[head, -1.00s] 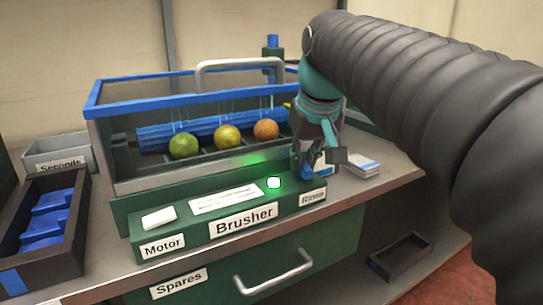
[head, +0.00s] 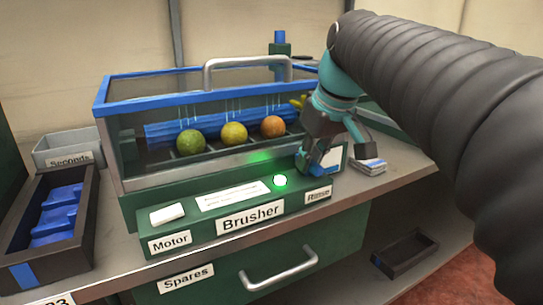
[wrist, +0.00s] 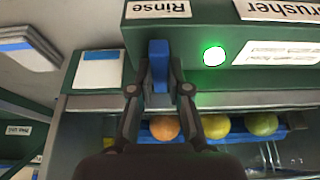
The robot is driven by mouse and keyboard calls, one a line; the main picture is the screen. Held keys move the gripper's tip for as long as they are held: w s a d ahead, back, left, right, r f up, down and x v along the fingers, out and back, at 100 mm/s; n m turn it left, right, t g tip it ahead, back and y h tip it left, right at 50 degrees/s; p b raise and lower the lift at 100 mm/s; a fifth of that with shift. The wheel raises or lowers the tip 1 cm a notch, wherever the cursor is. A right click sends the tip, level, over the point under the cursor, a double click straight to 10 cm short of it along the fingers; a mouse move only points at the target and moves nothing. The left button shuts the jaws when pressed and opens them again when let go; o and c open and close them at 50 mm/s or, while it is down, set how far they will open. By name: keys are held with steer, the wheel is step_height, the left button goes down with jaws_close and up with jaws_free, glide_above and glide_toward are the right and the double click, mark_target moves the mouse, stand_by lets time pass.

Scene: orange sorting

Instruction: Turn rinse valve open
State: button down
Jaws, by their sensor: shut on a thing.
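The rinse valve's blue handle (wrist: 158,60) is on the green control box (wrist: 228,32), beside the "Rinse" label (wrist: 158,9). My gripper (wrist: 159,77) is shut on this handle, with one finger on each side. In the wrist view the handle runs upright in the picture, in line with the fingers. In the head view my gripper (head: 308,160) is at the right end of the box, behind the Rinse label (head: 318,194), and partly hides the handle. Thin pale streaks show above the fruit in the head view.
A green lamp (head: 280,181) is lit beside the valve. The blue-rimmed brusher tank (head: 150,180) holds a green, a yellow and an orange fruit. A white switch (head: 167,213) is by the Motor label. A stack of cards (head: 369,166) lies right of my gripper.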

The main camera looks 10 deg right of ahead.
steer(key=c, duration=1.4)
jaws_free()
steer(key=v, duration=1.2)
